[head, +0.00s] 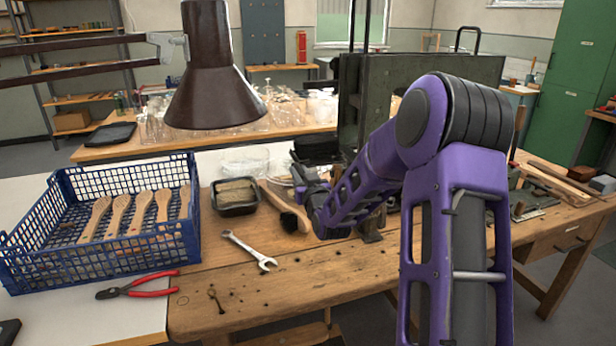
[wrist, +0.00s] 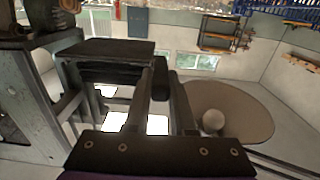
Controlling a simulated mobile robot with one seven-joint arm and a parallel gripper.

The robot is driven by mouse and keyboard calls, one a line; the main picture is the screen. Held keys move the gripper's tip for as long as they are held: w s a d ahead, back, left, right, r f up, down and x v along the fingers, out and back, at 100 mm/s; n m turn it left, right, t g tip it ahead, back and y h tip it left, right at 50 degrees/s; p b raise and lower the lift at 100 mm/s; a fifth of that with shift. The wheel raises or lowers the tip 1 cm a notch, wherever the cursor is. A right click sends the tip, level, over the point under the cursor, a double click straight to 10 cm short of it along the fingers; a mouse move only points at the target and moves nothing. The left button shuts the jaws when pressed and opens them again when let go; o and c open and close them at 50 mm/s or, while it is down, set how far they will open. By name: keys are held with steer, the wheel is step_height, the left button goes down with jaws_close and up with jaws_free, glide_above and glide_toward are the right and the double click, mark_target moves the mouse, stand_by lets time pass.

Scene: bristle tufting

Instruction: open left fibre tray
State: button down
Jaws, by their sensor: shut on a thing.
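A black tray (head: 235,197) with tan fibre in it stands on the bench right of the blue crate. Its fibre shows from above. A clear plastic piece (head: 243,162) lies or stands just behind it; I cannot tell if they are joined. My gripper (head: 300,172) is right of the tray, apart from it. In the wrist view its two fingers (wrist: 163,78) are close together on a dark piece. A black ribbed block (wrist: 108,62) shows beside the fingers. A dark shape (head: 316,150) is by the gripper in the head view; what it is stays unclear.
A blue crate (head: 190,228) holds several wooden brush handles. A wrench (head: 248,250), red-handled pliers (head: 138,287) and a wooden-handled brush (head: 285,208) lie on the bench. A large grey-green metal unit (head: 440,68) stands behind my arm.

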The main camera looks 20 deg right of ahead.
steer(key=shift+a, duration=0.2)
steer(key=c, duration=0.8)
jaws_free()
steer(key=shift+a, duration=0.15)
steer(key=shift+o, duration=0.2)
steer(key=shift+s, duration=0.25)
steer(key=s+b, duration=0.2)
steer(key=s, duration=1.5)
steer(key=shift+d+b, duration=0.4)
